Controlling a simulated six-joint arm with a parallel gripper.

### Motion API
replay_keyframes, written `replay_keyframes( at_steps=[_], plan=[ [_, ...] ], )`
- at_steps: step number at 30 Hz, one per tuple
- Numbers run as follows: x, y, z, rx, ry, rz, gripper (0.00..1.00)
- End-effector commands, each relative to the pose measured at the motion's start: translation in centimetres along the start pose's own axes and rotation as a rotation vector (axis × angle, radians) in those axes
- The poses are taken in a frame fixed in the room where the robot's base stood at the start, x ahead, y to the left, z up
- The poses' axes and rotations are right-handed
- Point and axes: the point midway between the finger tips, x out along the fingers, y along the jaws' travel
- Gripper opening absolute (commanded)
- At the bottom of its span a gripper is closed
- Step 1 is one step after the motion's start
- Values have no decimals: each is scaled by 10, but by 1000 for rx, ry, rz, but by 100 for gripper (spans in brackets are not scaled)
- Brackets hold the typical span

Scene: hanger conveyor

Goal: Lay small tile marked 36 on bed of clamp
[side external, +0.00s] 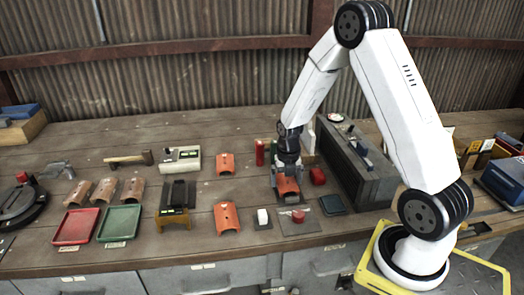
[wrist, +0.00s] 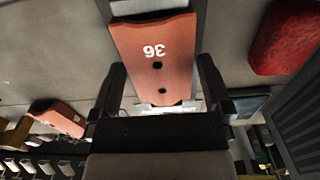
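A grey base (side external: 279,196), perhaps the clamp bed, shows under and around the tile. Its contact with the tile is hidden.
A tall grey housing (side external: 350,165) stands to the right.

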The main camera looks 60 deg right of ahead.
Motion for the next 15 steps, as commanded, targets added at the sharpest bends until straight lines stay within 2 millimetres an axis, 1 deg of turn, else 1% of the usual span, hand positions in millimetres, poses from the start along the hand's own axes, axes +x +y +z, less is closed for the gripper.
replay_keyframes(
  at_steps=[8, 11, 15],
  plan=[
    [-1, 0, 0, 0, 0, 0, 100],
    [-4, 0, 0, 0, 1, 0, 100],
    [-13, 0, 0, 0, -2, 1, 100]
  ],
)
